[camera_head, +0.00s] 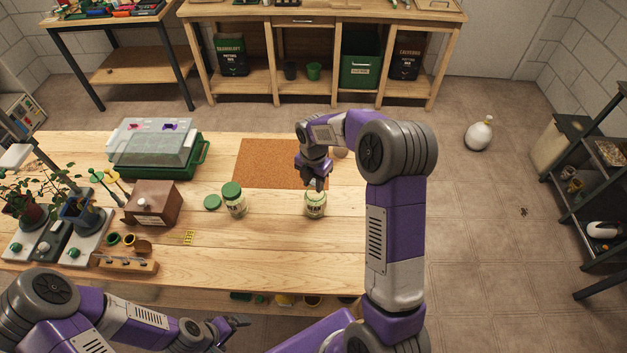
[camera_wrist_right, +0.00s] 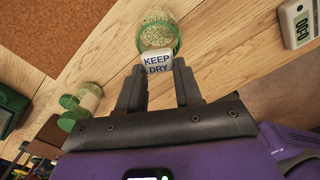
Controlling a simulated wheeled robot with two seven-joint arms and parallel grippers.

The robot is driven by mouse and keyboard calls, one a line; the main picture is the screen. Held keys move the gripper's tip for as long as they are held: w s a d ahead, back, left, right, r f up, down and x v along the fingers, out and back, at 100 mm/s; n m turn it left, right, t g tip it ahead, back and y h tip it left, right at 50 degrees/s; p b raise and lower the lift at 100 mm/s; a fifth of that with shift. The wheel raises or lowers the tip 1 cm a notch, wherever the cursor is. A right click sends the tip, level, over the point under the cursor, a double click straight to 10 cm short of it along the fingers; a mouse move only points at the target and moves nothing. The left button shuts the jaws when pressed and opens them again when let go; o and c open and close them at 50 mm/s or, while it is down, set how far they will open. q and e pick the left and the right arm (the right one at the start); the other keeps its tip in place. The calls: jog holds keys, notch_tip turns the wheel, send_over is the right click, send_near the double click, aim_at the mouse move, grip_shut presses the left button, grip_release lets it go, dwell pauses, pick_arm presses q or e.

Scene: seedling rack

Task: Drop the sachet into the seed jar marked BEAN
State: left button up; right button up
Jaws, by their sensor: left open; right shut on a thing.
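The seed jar marked BEAN (camera_head: 316,205) stands open on the wooden table under my right gripper (camera_head: 316,184). Pale seeds show inside the jar in the right wrist view (camera_wrist_right: 158,18). My right gripper is shut on the white sachet (camera_wrist_right: 157,63), printed KEEP DRY, and holds it by the jar's green rim. The sachet overlaps the rim in that view; I cannot tell whether they touch. The sachet is hard to make out in the head view. My left gripper (camera_head: 238,322) is open and empty, low at the table's front edge.
A second jar (camera_head: 235,203) with a green lid stands left of the BEAN jar, beside a loose green lid (camera_head: 212,202). A brown mat (camera_head: 262,163) lies behind. A brown box (camera_head: 153,205), a green propagator (camera_head: 160,150) and potted seedlings fill the left. The front middle is clear.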

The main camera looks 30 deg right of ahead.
jog(key=shift+f, duration=0.2)
dwell(0.5)
jog(key=shift+f, duration=0.2)
dwell(1.2)
dwell(0.3)
jog(key=o, duration=1.1)
jog(key=shift+c, duration=0.2)
notch_tip(320, 180, up, 8)
jog(key=shift+f+p, duration=0.2)
jog(key=shift+p, duration=0.15)
